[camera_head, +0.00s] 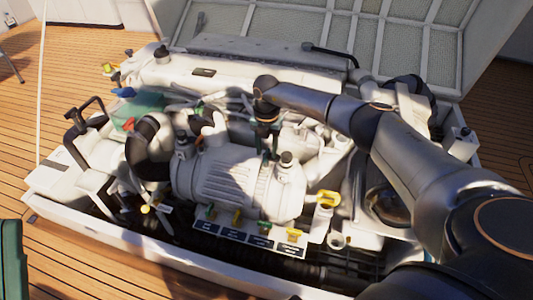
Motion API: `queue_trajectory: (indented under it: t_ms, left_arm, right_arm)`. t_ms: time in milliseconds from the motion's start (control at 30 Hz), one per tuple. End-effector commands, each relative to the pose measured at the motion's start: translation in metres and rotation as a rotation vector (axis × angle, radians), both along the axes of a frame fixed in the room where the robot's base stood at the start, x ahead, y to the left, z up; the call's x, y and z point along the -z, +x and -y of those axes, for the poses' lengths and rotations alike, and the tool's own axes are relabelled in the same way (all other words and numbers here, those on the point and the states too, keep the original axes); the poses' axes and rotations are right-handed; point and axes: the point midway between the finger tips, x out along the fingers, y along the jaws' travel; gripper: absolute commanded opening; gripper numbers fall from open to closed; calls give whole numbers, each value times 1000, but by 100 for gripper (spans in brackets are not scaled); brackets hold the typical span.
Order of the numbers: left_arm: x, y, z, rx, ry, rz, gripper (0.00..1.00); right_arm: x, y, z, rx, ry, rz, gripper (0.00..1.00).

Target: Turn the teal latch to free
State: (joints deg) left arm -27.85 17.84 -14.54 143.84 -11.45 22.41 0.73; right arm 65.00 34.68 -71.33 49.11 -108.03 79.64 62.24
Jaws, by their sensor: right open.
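My right gripper (267,140) points down over the middle of the engine, behind the ribbed pale motor housing (228,182). It is open, and its fingertips are small and partly lost among the engine parts. Small green-teal levers show at the front, one at the left (210,210) and one nearer the middle (263,226), above a row of dark labels. I cannot tell which part is the teal latch or how it is turned. My right gripper is above and behind these levers, apart from them. My left gripper is not in view.
A translucent teal tank (138,108) sits at the left of the engine. Yellow handles (328,199) stand at the front right. The raised hatch lid (398,45) is behind. A dark green box (11,262) stands at lower left. Wooden deck (55,95) lies clear at left.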

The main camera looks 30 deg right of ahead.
Motion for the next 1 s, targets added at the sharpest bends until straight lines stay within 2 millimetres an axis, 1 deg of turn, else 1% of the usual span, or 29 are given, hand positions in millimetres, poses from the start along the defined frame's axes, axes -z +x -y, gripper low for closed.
queue_trajectory:
  t_ms: [100,333,700,733,1000]
  left_arm:
    - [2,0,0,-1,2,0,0]
    - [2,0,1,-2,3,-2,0]
    - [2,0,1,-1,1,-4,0]
    - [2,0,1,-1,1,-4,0]
    - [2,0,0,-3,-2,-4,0]
  right_arm:
    - [4,0,0,0,0,0,45]
    - [4,0,0,0,1,1,44]
    - [3,0,0,0,1,0,2]
    - [3,0,0,0,1,0,0]
    - [3,0,0,0,1,0,0]
